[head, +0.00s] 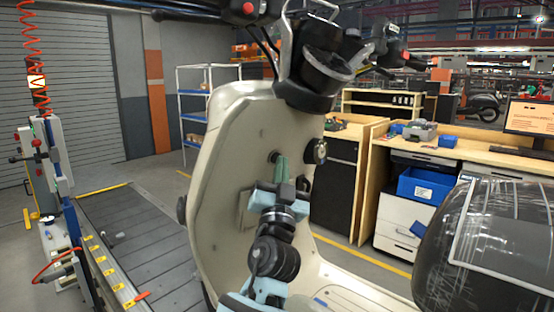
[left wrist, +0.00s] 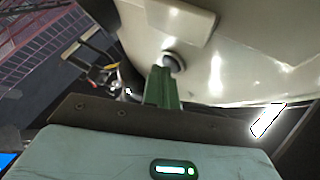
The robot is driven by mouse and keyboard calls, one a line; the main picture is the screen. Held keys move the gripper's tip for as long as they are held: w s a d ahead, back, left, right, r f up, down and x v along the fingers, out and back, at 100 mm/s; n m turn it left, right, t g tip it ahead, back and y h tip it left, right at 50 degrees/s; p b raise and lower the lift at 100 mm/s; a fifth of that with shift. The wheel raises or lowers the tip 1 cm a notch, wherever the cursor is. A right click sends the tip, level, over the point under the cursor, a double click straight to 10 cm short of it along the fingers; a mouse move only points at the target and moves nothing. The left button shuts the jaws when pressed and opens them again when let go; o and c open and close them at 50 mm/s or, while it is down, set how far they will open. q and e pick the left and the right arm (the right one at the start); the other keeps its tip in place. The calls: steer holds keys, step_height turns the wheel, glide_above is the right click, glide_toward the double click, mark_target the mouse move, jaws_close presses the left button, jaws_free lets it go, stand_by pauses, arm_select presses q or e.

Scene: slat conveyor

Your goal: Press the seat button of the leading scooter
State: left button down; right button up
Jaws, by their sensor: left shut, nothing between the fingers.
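The scooter (head: 235,160) is cream-coloured and stands with its inner leg shield facing me. A small round dark button (head: 273,156) is on that panel; in the left wrist view a round dark button (left wrist: 173,61) shows just beyond the fingertips. My left gripper (head: 281,160) is shut and empty, its green fingers pointing at the panel beside the button. The fingers also show in the left wrist view (left wrist: 161,72), their tips close below the button. I cannot tell whether they touch it. My right gripper is not in view.
A round key switch (head: 319,150) sits right of the button. The handlebar (head: 320,65) overhangs above. The plastic-wrapped seat (head: 490,245) fills the lower right. The slat conveyor (head: 140,235) runs at left. Workbenches (head: 450,150) with a blue bin (head: 425,186) stand behind.

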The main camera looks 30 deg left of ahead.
arm_select(q)
steer(key=shift+w+a+r, duration=0.1)
steer(key=shift+a, duration=0.15)
stand_by(0.3)
steer(key=shift+d, duration=0.1)
steer(key=shift+s+d+f+b, duration=0.2)
steer(key=shift+s+d+b, duration=0.1)
steer(key=shift+d, duration=0.45)
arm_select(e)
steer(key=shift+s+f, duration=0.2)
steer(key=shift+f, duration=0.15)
arm_select(q)
steer(key=shift+d+f, duration=0.1)
